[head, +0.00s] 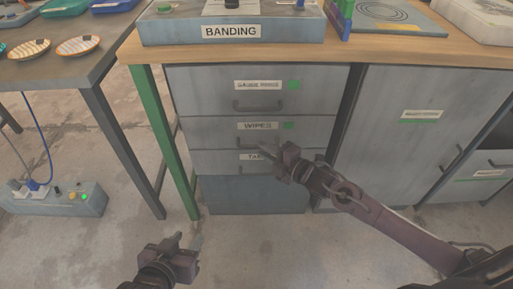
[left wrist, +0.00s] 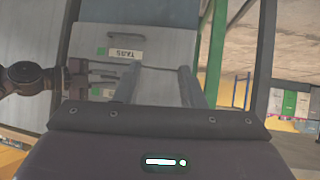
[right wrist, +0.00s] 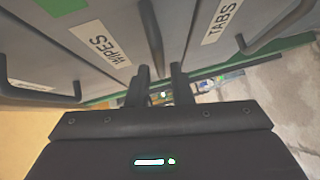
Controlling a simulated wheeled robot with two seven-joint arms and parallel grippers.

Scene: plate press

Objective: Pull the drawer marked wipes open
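The drawer marked WIPES (head: 215,131) is the middle one of a grey stack under the bench, its front looking flush with the others. Its label also shows in the right wrist view (right wrist: 108,44). Its dark bar handle (right wrist: 152,35) runs toward the gap between my right fingertips, and in the head view my right gripper (head: 268,150) covers part of it. The right fingers are partly open, with a narrow gap; contact with the bar is unclear. My left gripper (head: 200,247) is open and empty, low and left in front of the drawers.
A GAUGE RINGS drawer (head: 205,85) lies above and a TABS drawer (head: 215,160) below. A green bench leg (head: 168,145) stands at left. A cabinet door (head: 385,135) is at right. The floor before the drawers is clear.

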